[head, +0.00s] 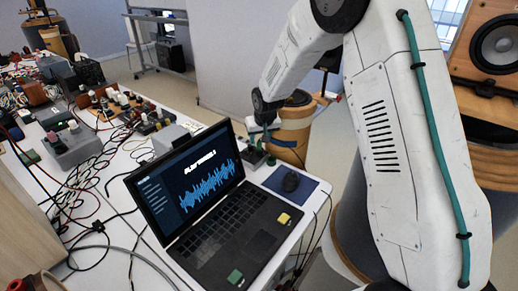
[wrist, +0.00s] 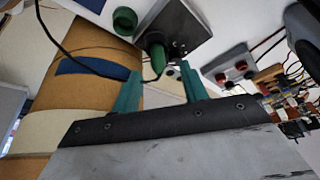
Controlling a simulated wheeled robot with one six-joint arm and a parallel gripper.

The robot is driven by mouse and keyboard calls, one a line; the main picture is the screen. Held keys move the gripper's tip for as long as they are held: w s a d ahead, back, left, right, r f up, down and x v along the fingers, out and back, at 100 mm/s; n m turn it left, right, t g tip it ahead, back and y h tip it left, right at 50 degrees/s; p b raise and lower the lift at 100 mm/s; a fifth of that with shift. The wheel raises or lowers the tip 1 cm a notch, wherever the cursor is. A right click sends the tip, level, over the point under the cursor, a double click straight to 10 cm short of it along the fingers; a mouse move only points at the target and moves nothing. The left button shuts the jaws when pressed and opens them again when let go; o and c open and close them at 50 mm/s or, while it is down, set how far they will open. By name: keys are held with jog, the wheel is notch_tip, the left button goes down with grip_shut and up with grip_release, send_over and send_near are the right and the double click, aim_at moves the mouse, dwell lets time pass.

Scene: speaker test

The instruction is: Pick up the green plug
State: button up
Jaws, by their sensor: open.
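The green plug (wrist: 158,58) stands at a dark grey metal box (wrist: 182,22) in the wrist view. My gripper (wrist: 162,70) is open, with one teal finger on each side of the plug's near end. The plug lies between the fingertips or just past them; I cannot tell whether either finger touches it. A second round green piece (wrist: 125,20) lies left of the box. In the head view my gripper (head: 263,136) is low over the table's far right corner, behind the laptop. The plug is too small there to make out clearly.
A tan drum (head: 294,132) stands just beyond the table edge. Cables and test boxes crowd the left. A black cable (wrist: 72,52) runs near my left finger.

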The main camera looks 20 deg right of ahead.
aim_at(259, 142)
jog(key=x, duration=0.4)
jog(key=shift+w+d+f, duration=0.1)
jog(key=shift+w+f, duration=0.05)
jog(key=shift+w, duration=0.05)
jog(key=shift+c, duration=0.3)
grip_shut()
